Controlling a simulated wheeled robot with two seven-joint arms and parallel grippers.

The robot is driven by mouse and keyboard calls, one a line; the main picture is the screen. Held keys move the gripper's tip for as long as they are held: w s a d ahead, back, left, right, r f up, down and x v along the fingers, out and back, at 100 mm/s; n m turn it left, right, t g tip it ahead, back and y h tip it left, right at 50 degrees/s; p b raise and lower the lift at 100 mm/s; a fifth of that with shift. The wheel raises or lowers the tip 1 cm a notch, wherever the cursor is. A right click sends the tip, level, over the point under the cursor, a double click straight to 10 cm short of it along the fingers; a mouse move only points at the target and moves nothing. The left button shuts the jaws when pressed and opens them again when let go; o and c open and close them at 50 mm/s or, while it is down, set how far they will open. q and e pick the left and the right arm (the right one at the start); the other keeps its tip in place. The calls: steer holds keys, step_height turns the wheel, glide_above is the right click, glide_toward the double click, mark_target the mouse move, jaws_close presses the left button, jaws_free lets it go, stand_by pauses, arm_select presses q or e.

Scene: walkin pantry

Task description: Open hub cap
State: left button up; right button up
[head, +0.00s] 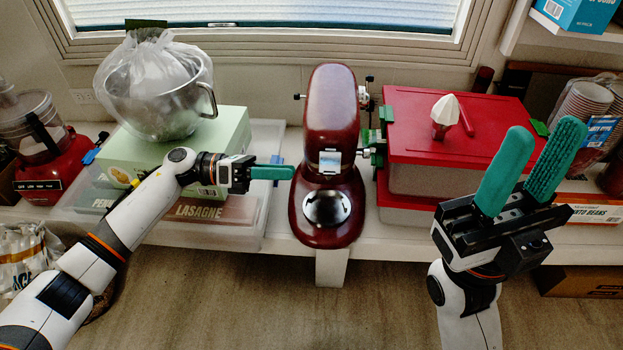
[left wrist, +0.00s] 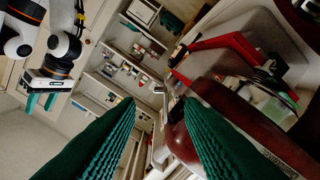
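The dark red stand mixer (head: 331,110) stands on the counter with its head level. A small silver plate, apparently the hub cap (head: 330,161), is on the front of its head and looks closed. My left gripper (head: 291,172) is just left of the mixer head, its fingertips level with the cap and a small gap away. The left wrist view shows its fingers (left wrist: 158,110) apart and empty, with the mixer's red body (left wrist: 215,125) at and behind the right finger. My right gripper (head: 543,140) is open and empty, raised at the right.
A green box (head: 228,130) with a steel bowl (head: 160,95) stands left, on a clear bin. A red-lidded container (head: 465,140) stands close right of the mixer, with a white juicer (head: 445,110) on it. The floor in front is clear.

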mark_target(330, 162)
arm_select(q)
steer(key=d+b, duration=0.1)
steer(key=d, duration=0.6)
steer(key=shift+d+b, duration=0.2)
steer(key=shift+b, duration=0.2)
jaws_close()
